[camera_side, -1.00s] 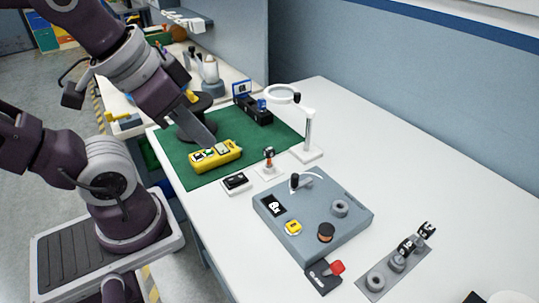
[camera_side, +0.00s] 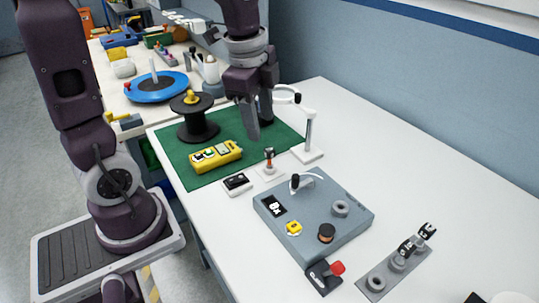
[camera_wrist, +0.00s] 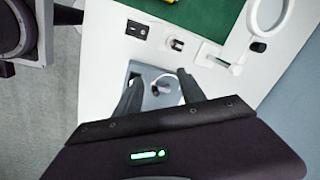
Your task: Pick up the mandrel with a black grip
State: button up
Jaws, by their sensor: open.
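I cannot tell for sure which piece is the mandrel with a black grip. Dark-topped pieces (camera_side: 427,231) stand on a grey rack (camera_side: 362,287) at the lower right of the side view. A small upright piece with a dark top and an orange band (camera_side: 269,156) stands on a white base left of the magnifier. That white base also shows in the wrist view (camera_wrist: 176,44). My gripper (camera_side: 259,130) is open and empty above the green mat, apart from all of these. Its two fingers (camera_wrist: 158,77) show spread in the wrist view.
The grey pulley unit (camera_side: 330,225) has a curved arm with a black knob. A magnifier (camera_side: 310,135) stands close right of my gripper. A yellow device (camera_side: 215,156) and a black spool (camera_side: 196,122) are on the green mat (camera_side: 187,174). The table's right side is mostly clear.

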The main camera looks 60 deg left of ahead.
aim_at(269, 149)
jog(key=w+a+f+m, duration=0.1)
jog(key=f+m, duration=0.1)
jog(key=w+a+f+m+g, duration=0.1)
jog(key=w+f+m, duration=0.1)
jog(key=f, duration=0.1)
jog(key=w+a+f+m+g, duration=0.1)
jog(key=w+a+f+m, duration=0.1)
jog(key=f, duration=0.1)
jog(key=shift+w+h, duration=0.2)
jog(key=shift+h, duration=0.1)
jog(key=shift+m, duration=0.3)
jog(key=f, duration=0.5)
jog(key=a+f, duration=0.1)
jog(key=f, duration=0.1)
jog(key=shift+w+f, duration=0.1)
jog(key=shift+f, duration=0.15)
grip_shut()
